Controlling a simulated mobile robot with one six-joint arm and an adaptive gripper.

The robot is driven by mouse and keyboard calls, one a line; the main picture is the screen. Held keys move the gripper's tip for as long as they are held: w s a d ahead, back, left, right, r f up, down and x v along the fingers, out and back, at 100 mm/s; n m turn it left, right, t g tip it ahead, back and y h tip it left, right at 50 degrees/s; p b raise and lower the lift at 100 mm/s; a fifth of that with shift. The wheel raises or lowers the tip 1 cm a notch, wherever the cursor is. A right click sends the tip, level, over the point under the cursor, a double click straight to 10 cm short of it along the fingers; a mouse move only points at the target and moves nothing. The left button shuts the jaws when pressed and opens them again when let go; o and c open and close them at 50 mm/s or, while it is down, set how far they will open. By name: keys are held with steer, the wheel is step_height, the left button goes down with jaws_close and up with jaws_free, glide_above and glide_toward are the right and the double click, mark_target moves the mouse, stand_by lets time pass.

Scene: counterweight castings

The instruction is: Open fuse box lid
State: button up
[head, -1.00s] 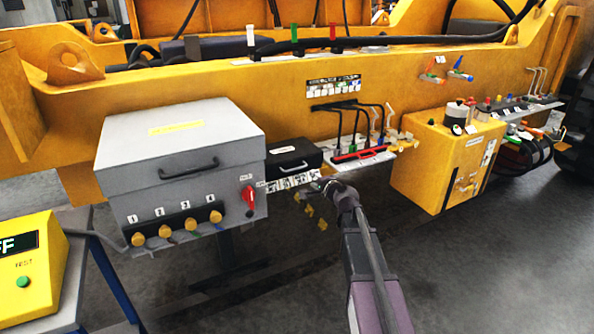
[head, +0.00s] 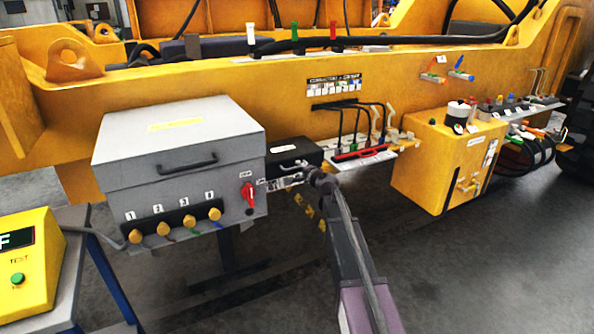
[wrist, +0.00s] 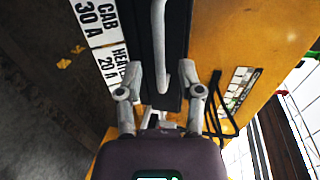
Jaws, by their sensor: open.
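The fuse box (head: 296,150) is small and black, mounted on the yellow frame right of the big grey box. Its lid is down, with a pale handle (head: 292,162) on top. In the wrist view the dark lid (wrist: 176,25) carries the light grey bar handle (wrist: 159,40). White labels reading CAB 30 A and HEATER 20 A (wrist: 98,22) run along its left side. My gripper (head: 288,182) is in front of the box. In the wrist view my gripper (wrist: 174,74) is open, its fingers on either side of the handle's near end. I cannot tell whether they touch.
The grey box (head: 185,160) with a red switch (head: 249,196) stands close on the left. A connector shelf with black cables (head: 350,160) is close on the right, then a yellow box (head: 440,165). Open floor (head: 460,270) lies in front.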

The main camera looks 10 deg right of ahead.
mark_target(297, 167)
steer(key=shift+x, duration=1.5)
jaws_close()
